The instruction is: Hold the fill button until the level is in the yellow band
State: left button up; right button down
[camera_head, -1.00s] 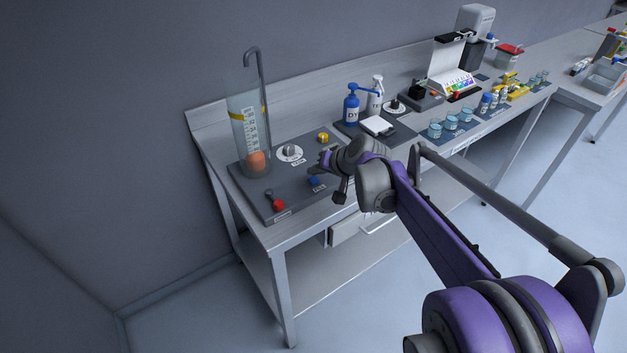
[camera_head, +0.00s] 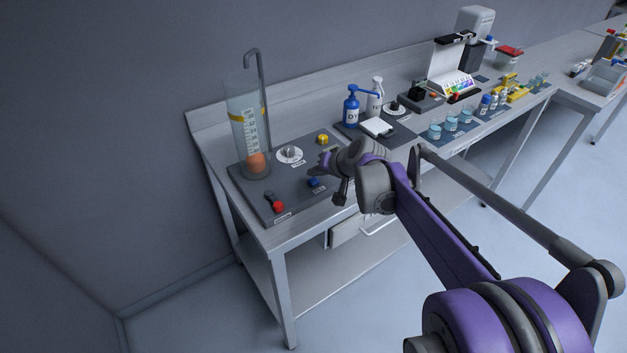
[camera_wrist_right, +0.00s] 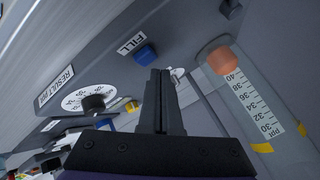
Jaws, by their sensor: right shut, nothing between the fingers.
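The blue fill button (camera_head: 313,182) sits on the dark panel (camera_head: 245,182) with a FILL label; it also shows in the wrist view (camera_wrist_right: 145,54). My right gripper (camera_head: 323,164) is shut and empty just above and beside the button. In the wrist view its fingertips (camera_wrist_right: 160,73) look close to the button but apart from it. A clear column (camera_head: 238,136) stands at the panel's left rear. Its orange float (camera_head: 256,161) is low, well below the yellow band (camera_head: 248,116); the float also shows in the wrist view (camera_wrist_right: 222,60). My left gripper is not in view.
A blue pump bottle (camera_head: 351,108) and a scale-like tray (camera_head: 377,127) stand to the right.

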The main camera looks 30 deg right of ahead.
jog(key=shift+f, duration=0.15)
dwell(0.7)
jog(key=shift+f, duration=0.3)
jog(key=shift+f+b, duration=0.5)
dwell(6.3)
